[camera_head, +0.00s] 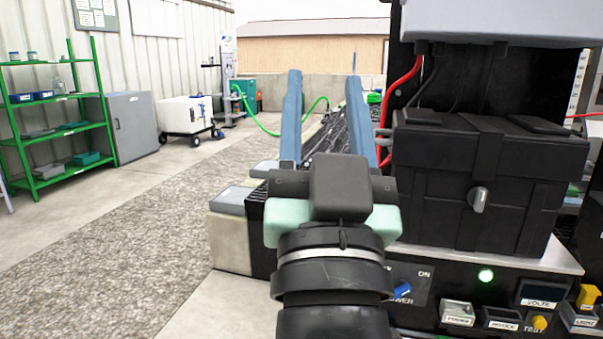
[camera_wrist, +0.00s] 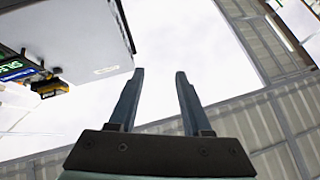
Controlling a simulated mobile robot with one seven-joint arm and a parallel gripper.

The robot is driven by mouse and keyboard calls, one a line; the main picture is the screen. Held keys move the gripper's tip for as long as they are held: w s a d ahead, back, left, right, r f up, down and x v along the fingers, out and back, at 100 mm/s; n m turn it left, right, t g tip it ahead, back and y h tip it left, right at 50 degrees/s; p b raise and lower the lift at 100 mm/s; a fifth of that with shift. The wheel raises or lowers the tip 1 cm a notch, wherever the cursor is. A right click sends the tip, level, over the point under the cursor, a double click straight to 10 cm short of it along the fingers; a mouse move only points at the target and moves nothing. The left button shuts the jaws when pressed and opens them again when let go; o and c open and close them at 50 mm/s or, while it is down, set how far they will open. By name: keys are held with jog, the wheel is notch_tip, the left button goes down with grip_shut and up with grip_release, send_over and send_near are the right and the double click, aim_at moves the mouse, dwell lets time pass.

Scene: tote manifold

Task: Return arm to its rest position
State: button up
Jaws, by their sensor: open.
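My gripper (camera_head: 322,112) stands in the middle of the head view, with its two long blue-grey fingers pointing up and well apart. Nothing is between them. In the wrist view the gripper (camera_wrist: 158,92) shows the same two fingers spread and empty against a pale sky. The dark palm block and pale green wrist part sit below the fingers in the head view. The gripper touches nothing that I can see.
A black case (camera_head: 480,180) stands close on the right, above a panel with a blue power knob (camera_head: 403,291) and a lit green lamp (camera_head: 486,275). A green shelf (camera_head: 62,128), grey cabinet (camera_head: 130,125) and white wheeled box (camera_head: 187,115) stand at left. The gravel strip (camera_head: 130,220) is clear.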

jog(key=s+a+r+n+t+p, duration=0.1)
jog(key=s+a+r+n+t, duration=0.1)
jog(key=s+r, duration=0.55)
notch_tip(320, 180, up, 32)
jog(key=p, duration=3.3)
jog(key=shift+w+r, duration=0.15)
jog(key=shift+r, duration=0.05)
